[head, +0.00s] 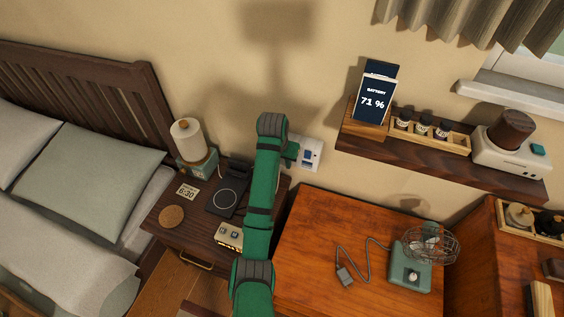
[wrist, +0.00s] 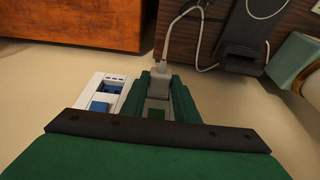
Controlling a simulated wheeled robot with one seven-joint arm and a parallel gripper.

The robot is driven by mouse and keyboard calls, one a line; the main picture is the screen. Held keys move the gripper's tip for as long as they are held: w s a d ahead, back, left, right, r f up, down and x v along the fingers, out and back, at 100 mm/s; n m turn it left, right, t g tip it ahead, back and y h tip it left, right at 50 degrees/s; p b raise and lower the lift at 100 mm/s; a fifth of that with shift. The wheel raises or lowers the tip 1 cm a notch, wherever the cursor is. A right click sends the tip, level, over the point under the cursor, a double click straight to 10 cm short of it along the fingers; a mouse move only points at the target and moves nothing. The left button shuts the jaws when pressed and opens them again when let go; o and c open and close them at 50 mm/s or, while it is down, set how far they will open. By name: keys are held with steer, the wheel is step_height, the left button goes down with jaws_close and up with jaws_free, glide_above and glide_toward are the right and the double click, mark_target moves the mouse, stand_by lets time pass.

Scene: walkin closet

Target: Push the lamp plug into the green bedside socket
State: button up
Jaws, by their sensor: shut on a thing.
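My gripper (wrist: 160,95) is shut on a pale grey plug (wrist: 158,78), its two green fingers on either side. A pale cord (wrist: 179,20) runs from the plug towards the nightstand. The gripper is right beside a white wall socket plate (wrist: 98,105) with blue parts, also seen in the head view (head: 310,154). A small green patch (wrist: 156,115) shows between the fingers; I cannot tell whether it is the green socket. Whether the plug touches or enters a socket is hidden. The lamp (head: 188,140) stands on the nightstand (head: 160,228), left of my arm.
The nightstand also holds a dark charging stand (head: 228,198), a clock (head: 187,191) and a coaster (head: 171,215). A wall shelf (head: 435,160) is above right; the bed (head: 55,230) is left.

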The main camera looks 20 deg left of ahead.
steer(key=o, duration=1.2)
steer(key=shift+o, duration=0.2)
steer(key=v, duration=1)
steer(key=shift+r, duration=0.35)
steer(key=shift+s, duration=0.15)
steer(key=shift+d, duration=0.1)
